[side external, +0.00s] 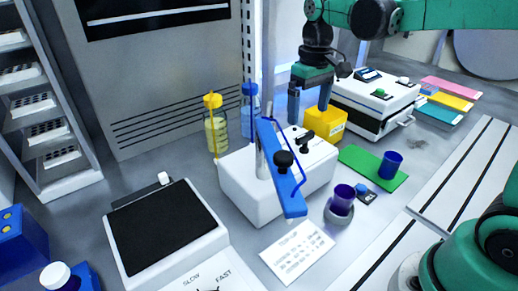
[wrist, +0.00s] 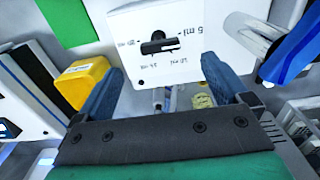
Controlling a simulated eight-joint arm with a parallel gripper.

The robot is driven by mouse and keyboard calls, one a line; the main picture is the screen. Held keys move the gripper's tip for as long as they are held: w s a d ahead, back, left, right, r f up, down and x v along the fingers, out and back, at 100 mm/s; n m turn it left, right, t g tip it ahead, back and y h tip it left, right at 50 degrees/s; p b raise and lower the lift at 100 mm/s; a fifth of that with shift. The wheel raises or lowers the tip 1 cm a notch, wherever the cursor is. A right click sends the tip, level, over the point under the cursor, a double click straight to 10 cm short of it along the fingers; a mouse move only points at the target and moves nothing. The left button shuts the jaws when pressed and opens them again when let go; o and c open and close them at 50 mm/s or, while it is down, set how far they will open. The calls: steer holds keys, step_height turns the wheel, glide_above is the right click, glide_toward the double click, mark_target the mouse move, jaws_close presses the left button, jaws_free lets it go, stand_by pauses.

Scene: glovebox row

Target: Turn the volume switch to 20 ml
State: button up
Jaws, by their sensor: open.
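The volume switch (side external: 305,138) is a black knob on top of the white dispenser box (side external: 240,196). In the wrist view the knob (wrist: 158,47) has a bar lying roughly across the picture, with ml marks around it. The mark 5 ml (wrist: 190,37) is readable to its right; the smaller marks at its left and below are hard to read. My gripper (side external: 308,114) is open and empty, above the back part of the box, apart from the switch. In the wrist view its two blue fingers (wrist: 161,70) stand apart, below the switch on either side.
A yellow bin (side external: 325,125) stands close behind the gripper. Yellow and blue bottles (side external: 216,128) stand left. A purple cup (side external: 342,198) and a blue cup (side external: 391,163) stand right.

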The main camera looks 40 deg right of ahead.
mark_target(306, 134)
steer(key=shift+f, duration=2.65)
steer(key=c, duration=1.3)
steer(key=shift+m, duration=0.3)
steer(key=m, duration=0.3)
steer(key=shift+m, duration=2.6)
